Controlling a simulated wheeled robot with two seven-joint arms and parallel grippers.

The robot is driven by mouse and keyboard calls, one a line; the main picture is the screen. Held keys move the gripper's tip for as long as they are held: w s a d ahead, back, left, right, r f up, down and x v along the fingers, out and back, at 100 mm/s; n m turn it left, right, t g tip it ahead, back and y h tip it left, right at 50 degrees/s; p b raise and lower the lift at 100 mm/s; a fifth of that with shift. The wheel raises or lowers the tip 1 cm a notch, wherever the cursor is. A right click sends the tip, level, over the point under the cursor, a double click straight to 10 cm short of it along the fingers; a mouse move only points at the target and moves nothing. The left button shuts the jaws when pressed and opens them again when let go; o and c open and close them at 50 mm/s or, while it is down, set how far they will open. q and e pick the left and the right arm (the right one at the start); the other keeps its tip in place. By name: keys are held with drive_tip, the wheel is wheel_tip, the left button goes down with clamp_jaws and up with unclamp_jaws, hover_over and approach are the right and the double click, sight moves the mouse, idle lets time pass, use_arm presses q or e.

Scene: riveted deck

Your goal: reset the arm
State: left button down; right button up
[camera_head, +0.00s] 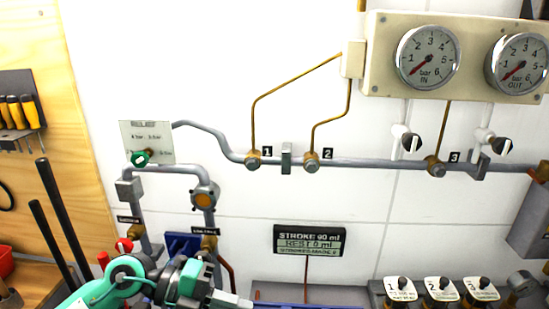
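My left arm, teal and grey, comes in at the bottom left. Its end, with what looks like the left gripper (232,300), is at the bottom edge of the view, below the blue part and left of the grey housing. The fingers are cut off or too unclear to tell if they are open or shut, and I see nothing held. My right arm and gripper are not in view.
Grey pipes with numbered brass fittings cross the white wall. Two gauges (428,57) (518,64) sit on a beige panel. A display (310,240) reads "STROKE 90 ml". Dark rods (55,215) rise at left, near a tool rack (20,105).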

use_arm(q)
wheel_tip(320, 180, up, 8)
drive_tip(key=w+d+f+n+t+h, duration=0.1)
drive_tip(key=w+n+t+h, duration=0.1)
drive_tip(key=n+t+h, duration=0.55)
drive_tip(key=w+a+n+t+y, duration=0.3)
drive_tip(key=a+n+t+y, duration=0.35)
drive_tip(key=n+t, duration=0.5)
drive_tip(key=s+a+f+n+g+y, duration=0.1)
drive_tip(key=a+f+n+y, duration=0.45)
drive_tip(key=f+y, duration=0.3)
drive_tip(key=a+f+n+g+y, duration=0.1)
drive_tip(key=a+f+n+y, duration=0.3)
drive_tip(key=f+n+y, duration=0.4)
drive_tip(key=s+a+f+g+h, duration=0.1)
drive_tip(key=s+f+g, duration=1.2)
drive_tip(key=s+f, duration=0.65)
wheel_tip(320, 180, down, 27)
drive_tip(key=s, duration=0.2)
drive_tip(key=s+a+f+g, duration=0.2)
drive_tip(key=s+a+f, duration=0.1)
drive_tip(key=s+f, duration=1.6)
wheel_tip(320, 180, down, 3)
drive_tip(key=shift+s+a+r, duration=0.2)
